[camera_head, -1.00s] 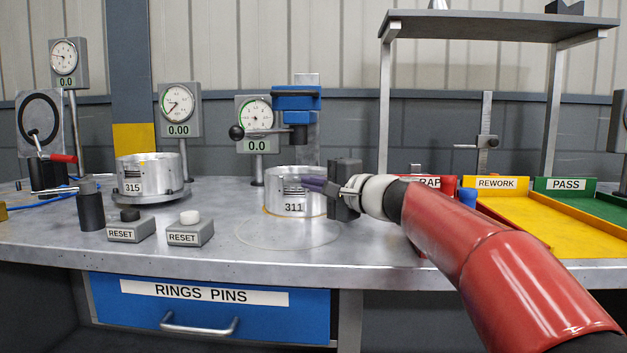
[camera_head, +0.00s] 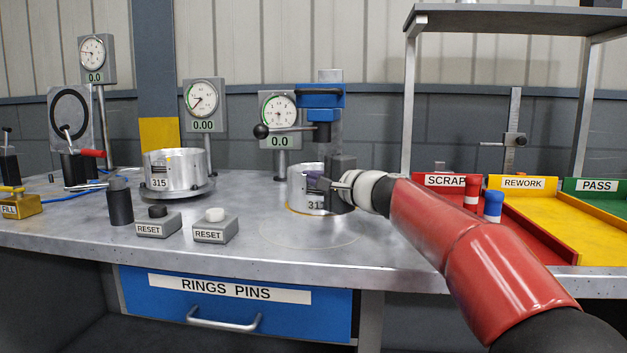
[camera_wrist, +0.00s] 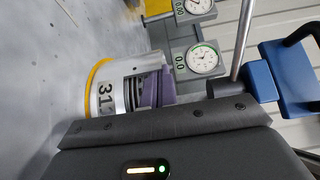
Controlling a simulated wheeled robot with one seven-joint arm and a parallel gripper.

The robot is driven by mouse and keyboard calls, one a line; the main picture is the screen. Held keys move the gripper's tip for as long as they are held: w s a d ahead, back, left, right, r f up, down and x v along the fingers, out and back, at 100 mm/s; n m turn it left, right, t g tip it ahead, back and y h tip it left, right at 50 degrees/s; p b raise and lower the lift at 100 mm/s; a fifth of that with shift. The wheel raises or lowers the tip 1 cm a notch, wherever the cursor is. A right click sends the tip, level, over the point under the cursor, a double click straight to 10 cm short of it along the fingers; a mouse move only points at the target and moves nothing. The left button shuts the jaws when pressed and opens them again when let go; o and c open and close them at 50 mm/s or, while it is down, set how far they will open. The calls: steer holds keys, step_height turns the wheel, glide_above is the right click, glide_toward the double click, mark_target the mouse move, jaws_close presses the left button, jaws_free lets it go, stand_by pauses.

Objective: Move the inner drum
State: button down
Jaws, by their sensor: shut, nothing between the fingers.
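A silvery drum with a label starting 31 (camera_head: 301,197) stands upright on the bench below the blue press head. The wrist view shows its label, side slots and yellow band (camera_wrist: 103,92). A second silvery drum, labelled 315 (camera_head: 188,172), sits on a round plate at the left. My gripper (camera_head: 313,181) reaches in from the right, in front of the first drum's right side, and covers part of it and its label. Its purple fingers (camera_wrist: 154,91) are shut with nothing between them, close against the drum's slotted side; I cannot tell whether they touch it.
The blue press (camera_head: 320,96) and a dial gauge (camera_head: 279,109) stand behind the drum. Two RESET boxes (camera_head: 215,231) lie front left. SCRAP (camera_head: 446,180), REWORK (camera_head: 524,184) and PASS (camera_head: 597,185) trays are at right, under a shelf. Bench front of the drum is clear.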

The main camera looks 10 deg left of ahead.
steer(key=s+b, duration=0.2)
steer(key=s, duration=0.2)
steer(key=s+b, duration=0.3)
steer(key=s, duration=0.2)
steer(key=s+a+b, duration=0.1)
steer(key=s+b, duration=0.2)
steer(key=s, duration=0.2)
steer(key=shift+s, duration=0.55)
steer(key=shift+d, duration=0.15)
